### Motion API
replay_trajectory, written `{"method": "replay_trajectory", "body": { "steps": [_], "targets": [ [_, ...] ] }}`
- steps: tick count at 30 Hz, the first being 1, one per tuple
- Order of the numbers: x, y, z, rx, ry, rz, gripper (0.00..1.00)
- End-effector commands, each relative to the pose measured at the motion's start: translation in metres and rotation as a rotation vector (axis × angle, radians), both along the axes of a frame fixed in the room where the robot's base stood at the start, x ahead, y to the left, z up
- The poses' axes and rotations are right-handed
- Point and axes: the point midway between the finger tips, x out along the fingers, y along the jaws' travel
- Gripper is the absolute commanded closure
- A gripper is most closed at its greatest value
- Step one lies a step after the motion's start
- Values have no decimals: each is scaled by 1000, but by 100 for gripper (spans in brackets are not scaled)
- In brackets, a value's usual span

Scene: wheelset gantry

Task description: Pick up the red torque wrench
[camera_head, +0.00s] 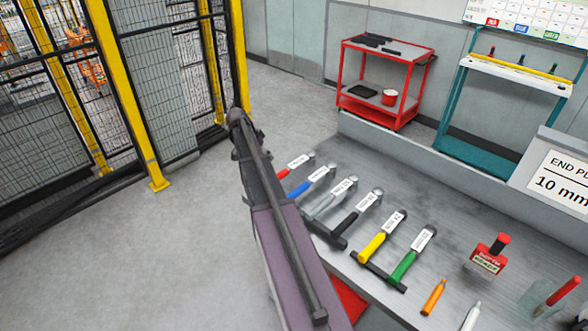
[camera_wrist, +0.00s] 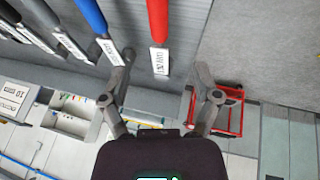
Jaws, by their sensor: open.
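The red torque wrench (camera_head: 283,172) lies at the far left end of a row of coloured-handled wrenches on the grey workbench. It has a white label near its round head. In the wrist view its red handle (camera_wrist: 157,20) runs in from the top edge and its white label shows below the handle. My gripper (camera_wrist: 163,62) is open, its two fingers spread left and right of the label end. No wrench is held, and the gap in depth between fingers and wrench is hard to judge. The gripper is not clearly visible in the head view.
The blue wrench (camera_head: 299,189) lies close beside the red one, with grey, black, yellow and green (camera_head: 402,266) wrenches further along. A red cart (camera_head: 384,85) stands behind the bench. A yellow-framed mesh fence (camera_head: 130,95) is at left, with open floor before it.

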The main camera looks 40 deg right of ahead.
Motion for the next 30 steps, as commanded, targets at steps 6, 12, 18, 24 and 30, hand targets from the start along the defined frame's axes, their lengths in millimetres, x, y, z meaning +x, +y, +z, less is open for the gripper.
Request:
{"method": "replay_trajectory", "body": {
  "steps": [6, 12, 18, 24, 30],
  "targets": [
    [-4, -7, -19, 0, 0, -1, 20],
    [-7, -14, -34, 0, 0, -1, 20],
    [-11, -21, -49, 0, 0, -1, 20],
    [-14, -28, -63, 0, 0, -1, 20],
    [-17, -32, -71, 0, 0, -1, 20]
  ]
}}
